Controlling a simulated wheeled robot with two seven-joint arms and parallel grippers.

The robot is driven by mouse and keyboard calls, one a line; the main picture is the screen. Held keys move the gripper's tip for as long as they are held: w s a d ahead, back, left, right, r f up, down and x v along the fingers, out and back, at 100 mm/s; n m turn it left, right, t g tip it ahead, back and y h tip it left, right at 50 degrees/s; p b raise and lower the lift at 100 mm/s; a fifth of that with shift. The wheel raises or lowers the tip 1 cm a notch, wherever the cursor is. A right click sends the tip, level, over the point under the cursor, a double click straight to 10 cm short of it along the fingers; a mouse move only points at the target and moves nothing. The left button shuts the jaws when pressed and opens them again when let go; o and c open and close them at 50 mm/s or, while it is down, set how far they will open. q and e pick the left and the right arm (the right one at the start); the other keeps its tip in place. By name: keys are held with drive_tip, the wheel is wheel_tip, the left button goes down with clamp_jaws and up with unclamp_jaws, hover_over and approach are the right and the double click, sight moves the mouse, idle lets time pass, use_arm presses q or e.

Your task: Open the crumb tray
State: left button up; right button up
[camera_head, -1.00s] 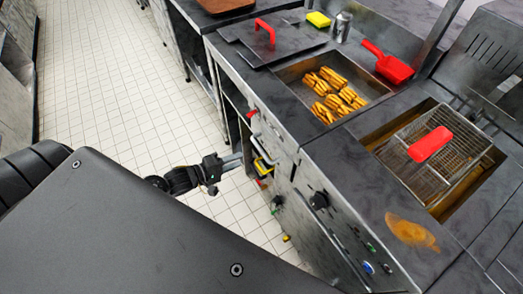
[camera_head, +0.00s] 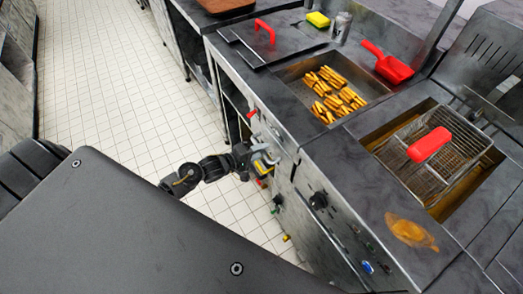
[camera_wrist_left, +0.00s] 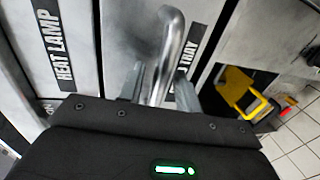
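The crumb tray (camera_wrist_left: 122,35) shows in the left wrist view as a grey metal front beside a label partly hidden but ending in "TRAY". A shiny curved metal handle (camera_wrist_left: 172,35) stands out from it. My left gripper (camera_wrist_left: 160,92) has its two fingers on either side of this handle, apart, with small gaps seeming to show; firm contact cannot be made out. In the head view, my left gripper (camera_head: 262,158) is at the front of the counter unit, below the fries pan. The tray front is mostly hidden there. My right gripper is not in view.
A "HEAT LAMP" label (camera_wrist_left: 55,45) is left of the handle. A yellow object (camera_wrist_left: 240,92) sits in an opening to the right. Above are a fries pan (camera_head: 291,75), a red scoop (camera_head: 387,64) and a fryer basket (camera_head: 447,170). The tiled floor (camera_head: 110,80) is clear.

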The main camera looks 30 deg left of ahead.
use_arm(q)
clamp_jaws()
idle(0.4)
